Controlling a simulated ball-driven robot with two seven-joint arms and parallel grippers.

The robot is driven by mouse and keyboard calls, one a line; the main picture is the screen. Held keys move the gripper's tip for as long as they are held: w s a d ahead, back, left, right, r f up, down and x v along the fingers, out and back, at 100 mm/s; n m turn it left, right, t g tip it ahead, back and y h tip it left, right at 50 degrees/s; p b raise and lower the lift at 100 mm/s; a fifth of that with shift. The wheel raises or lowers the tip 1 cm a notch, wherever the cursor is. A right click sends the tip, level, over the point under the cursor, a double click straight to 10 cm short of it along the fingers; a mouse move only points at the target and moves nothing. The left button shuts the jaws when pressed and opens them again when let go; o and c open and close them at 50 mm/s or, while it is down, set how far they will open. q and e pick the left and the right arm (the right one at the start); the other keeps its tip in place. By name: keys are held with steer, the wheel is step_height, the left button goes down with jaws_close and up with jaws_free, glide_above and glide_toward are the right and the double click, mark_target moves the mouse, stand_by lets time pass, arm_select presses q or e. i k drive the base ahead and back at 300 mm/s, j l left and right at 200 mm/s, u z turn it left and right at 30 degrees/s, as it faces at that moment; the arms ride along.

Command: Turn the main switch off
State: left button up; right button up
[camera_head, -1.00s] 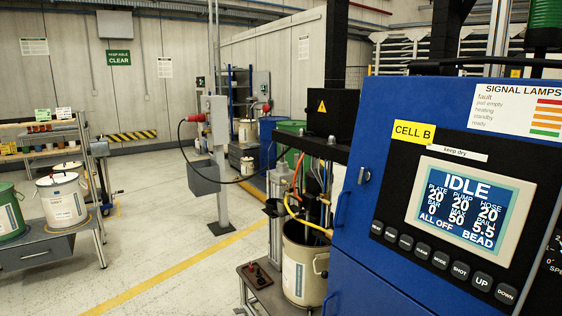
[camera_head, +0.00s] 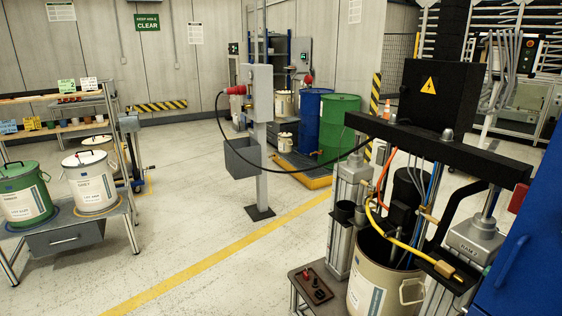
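No main switch can be made out for certain. The blue cabinet (camera_head: 513,262) shows only as a sliver at the right edge, and its screen and buttons are out of view. The drum pump stands at the right, with a black box (camera_head: 436,92) bearing a yellow warning triangle on its crossbeam (camera_head: 425,137). A cream pail (camera_head: 372,272) sits under the pump. A grey post (camera_head: 262,150) in the middle carries a grey box (camera_head: 258,86) with a red plug (camera_head: 236,90) and a black cable. Neither of my grippers is in view.
A small stand with red and black controls (camera_head: 318,290) is beside the pail. A bench (camera_head: 65,238) with green and white pails is at the left. Blue (camera_head: 313,120) and green (camera_head: 338,128) drums stand behind. Floor between bench and pump is clear, crossed by a yellow line (camera_head: 215,255).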

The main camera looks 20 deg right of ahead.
mark_target(521, 191)
steer(key=i+z, duration=0.3)
steer(key=z, duration=0.2)
steer(key=i+j+z, duration=0.15)
steer(key=z, duration=0.3)
steer(key=i+j+z, duration=0.3)
steer(key=z, duration=0.2)
steer(key=i+j+z, duration=0.1)
steer(key=z, duration=0.35)
steer(key=i+j+z, duration=0.15)
steer(key=z, duration=0.3)
steer(key=i+j+z, duration=0.25)
steer(key=z, duration=0.15)
steer(key=i+j+z, duration=0.1)
steer(key=j+z, duration=0.15)
steer(key=z, duration=0.2)
